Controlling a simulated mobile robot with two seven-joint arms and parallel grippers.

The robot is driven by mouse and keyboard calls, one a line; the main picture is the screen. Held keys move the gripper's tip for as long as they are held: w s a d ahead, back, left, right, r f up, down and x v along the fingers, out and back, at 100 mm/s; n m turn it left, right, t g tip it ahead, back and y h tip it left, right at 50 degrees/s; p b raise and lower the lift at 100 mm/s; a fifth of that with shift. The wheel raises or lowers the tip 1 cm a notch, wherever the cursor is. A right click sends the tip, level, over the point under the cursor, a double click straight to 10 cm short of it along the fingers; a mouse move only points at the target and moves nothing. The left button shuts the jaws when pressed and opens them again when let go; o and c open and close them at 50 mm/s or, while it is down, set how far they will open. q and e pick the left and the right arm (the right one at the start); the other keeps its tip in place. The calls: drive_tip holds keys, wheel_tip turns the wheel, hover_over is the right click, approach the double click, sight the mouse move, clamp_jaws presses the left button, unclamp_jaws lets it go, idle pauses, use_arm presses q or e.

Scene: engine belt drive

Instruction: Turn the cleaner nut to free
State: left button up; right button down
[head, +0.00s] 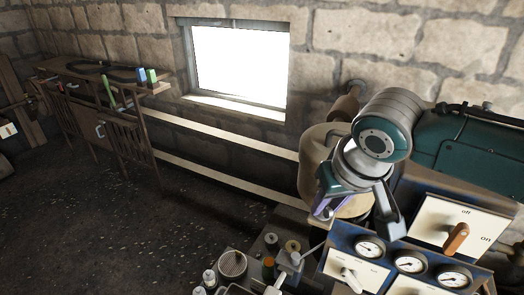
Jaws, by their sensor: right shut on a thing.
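A beige rounded housing (314,158), which looks like the air cleaner, stands right of the window in the head view. My right gripper (357,213) comes in from the right and points down at this housing, covering much of its right side. One finger with a purple pad shows at its left, and a dark grey finger at its right. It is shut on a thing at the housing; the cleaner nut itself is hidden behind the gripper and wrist. How far the nut has turned cannot be seen. My left gripper is out of view.
A panel with several gauges (409,262) and a switch board with an orange-brown handle (456,238) stand close at lower right. Small parts and a meshed round part (232,264) crowd the bottom. A workbench (110,88) stands far left; the floor (110,230) before it is clear.

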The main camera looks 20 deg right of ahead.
drive_tip(key=shift+d+n+y+p, duration=0.25)
drive_tip(key=shift+n+y, duration=0.25)
drive_tip(key=shift+n, duration=0.6)
drive_tip(key=n+y, duration=0.1)
drive_tip(key=n, duration=0.1)
drive_tip(key=shift+n, duration=0.3)
drive_tip(key=n+b, duration=0.1)
drive_tip(key=n+y+b, duration=0.1)
drive_tip(key=n, duration=0.1)
drive_tip(key=shift+w+d+f, duration=0.1)
drive_tip(key=shift+d+f, duration=0.05)
drive_tip(key=shift+d, duration=0.05)
drive_tip(key=shift+n+g+y+b, duration=0.4)
drive_tip(key=shift+n+b, duration=0.5)
drive_tip(key=shift+n, duration=0.5)
